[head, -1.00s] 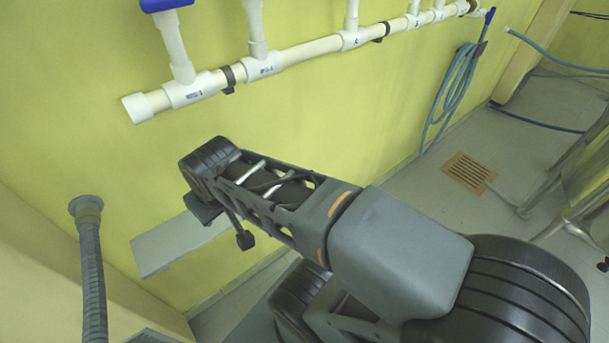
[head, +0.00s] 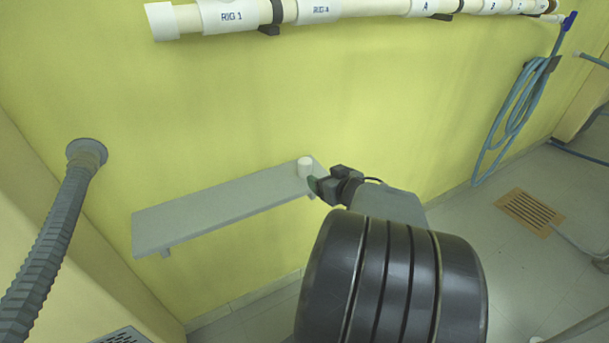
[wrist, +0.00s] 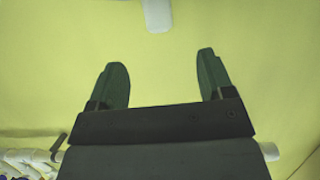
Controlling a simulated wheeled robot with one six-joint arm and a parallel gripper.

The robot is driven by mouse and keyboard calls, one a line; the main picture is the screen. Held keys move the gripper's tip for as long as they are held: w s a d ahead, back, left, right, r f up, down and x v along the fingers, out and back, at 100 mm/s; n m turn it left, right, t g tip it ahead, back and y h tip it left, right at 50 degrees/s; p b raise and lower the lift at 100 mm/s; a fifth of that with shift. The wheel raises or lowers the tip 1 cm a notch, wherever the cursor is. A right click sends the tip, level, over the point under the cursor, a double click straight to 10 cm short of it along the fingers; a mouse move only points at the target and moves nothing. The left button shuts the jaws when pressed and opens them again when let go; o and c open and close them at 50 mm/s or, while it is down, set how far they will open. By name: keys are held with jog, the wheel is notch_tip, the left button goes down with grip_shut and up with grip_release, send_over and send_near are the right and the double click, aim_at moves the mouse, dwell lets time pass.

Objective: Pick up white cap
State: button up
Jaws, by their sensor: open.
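The white cap (head: 305,167) stands on the right end of a grey wall shelf (head: 210,213). It also shows in the wrist view (wrist: 157,14), cut off by the top edge. My gripper (head: 316,186) is just to the right of the cap and a little lower in the head view, apart from it as far as I can tell. In the wrist view my gripper (wrist: 164,72) has its two green fingers spread wide and nothing between them. The cap lies beyond the fingertips, roughly in line with the gap.
The yellow wall (head: 235,110) stands behind the shelf. A labelled white pipe (head: 350,10) runs along it above. A ribbed grey hose (head: 50,235) hangs at the left, and a blue hose (head: 518,110) hangs at the right. The shelf left of the cap is bare.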

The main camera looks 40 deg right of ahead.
aim_at(308, 167)
jog(key=p+x, duration=0.5)
jog(key=p, duration=0.3)
jog(key=shift+a+r, duration=0.1)
jog(key=shift+r, duration=0.05)
jog(key=shift+f+b+x, duration=0.25)
jog(key=shift+b+x, duration=0.15)
jog(key=shift+x, duration=0.8)
jog(key=shift+d+x, duration=0.2)
jog(key=shift+x, duration=2.65)
jog(key=shift+r, duration=0.1)
jog(key=c, duration=1)
